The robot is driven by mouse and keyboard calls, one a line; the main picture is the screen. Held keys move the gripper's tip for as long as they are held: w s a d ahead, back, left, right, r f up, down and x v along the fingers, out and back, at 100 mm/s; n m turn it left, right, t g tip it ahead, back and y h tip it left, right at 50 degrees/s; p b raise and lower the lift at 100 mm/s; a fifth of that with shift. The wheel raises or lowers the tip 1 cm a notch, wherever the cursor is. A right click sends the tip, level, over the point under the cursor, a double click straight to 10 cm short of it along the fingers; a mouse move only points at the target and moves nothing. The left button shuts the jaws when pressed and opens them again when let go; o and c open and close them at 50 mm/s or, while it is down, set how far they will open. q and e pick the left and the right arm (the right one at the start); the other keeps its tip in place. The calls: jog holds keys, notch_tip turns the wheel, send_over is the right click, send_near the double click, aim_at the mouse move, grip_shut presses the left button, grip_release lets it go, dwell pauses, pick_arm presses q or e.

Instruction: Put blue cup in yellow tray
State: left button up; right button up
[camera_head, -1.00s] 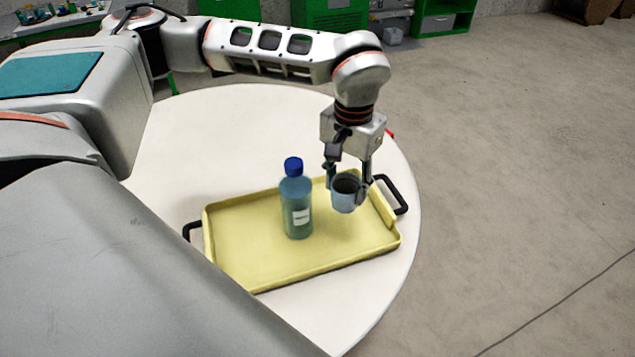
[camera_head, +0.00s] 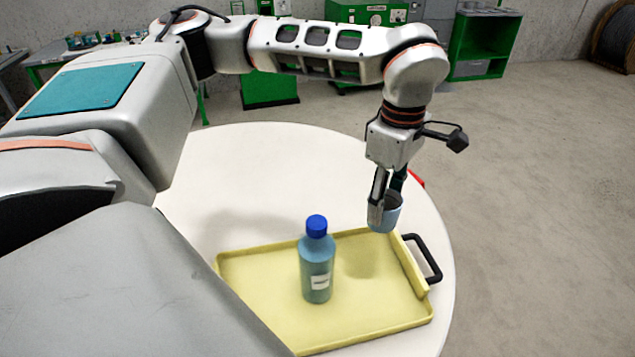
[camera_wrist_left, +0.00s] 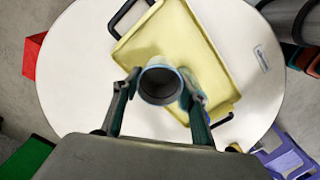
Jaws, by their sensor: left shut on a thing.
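The blue cup (camera_head: 388,215) is upright in my left gripper (camera_head: 385,208), whose fingers are shut on it. In the head view the cup is above the far right part of the yellow tray (camera_head: 385,320). The left wrist view shows the cup (camera_wrist_left: 160,84) between the two fingers of the left gripper (camera_wrist_left: 158,92), with its dark opening facing the camera and the tray (camera_wrist_left: 190,40) below and beyond it. My right gripper is in neither view.
A bottle (camera_head: 317,270) with a blue cap stands on the tray, left of the cup. The tray's black handle (camera_head: 430,260) sticks out on the right. The round white table (camera_head: 260,160) is clear behind the tray. A red thing (camera_head: 417,179) shows beyond the table edge.

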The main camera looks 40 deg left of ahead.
pick_arm(q)
jog(key=shift+n, duration=0.7)
jog(key=b, duration=0.1)
send_over(369, 279)
notch_tip(369, 279, down, 20)
jog(key=shift+w+r, duration=0.1)
jog(key=shift+r, duration=0.1)
jog(key=shift+f, duration=0.15)
jog(key=o, duration=1.2)
jog(key=shift+c, duration=0.2)
notch_tip(369, 279, up, 12)
jog(key=shift+r, duration=0.2)
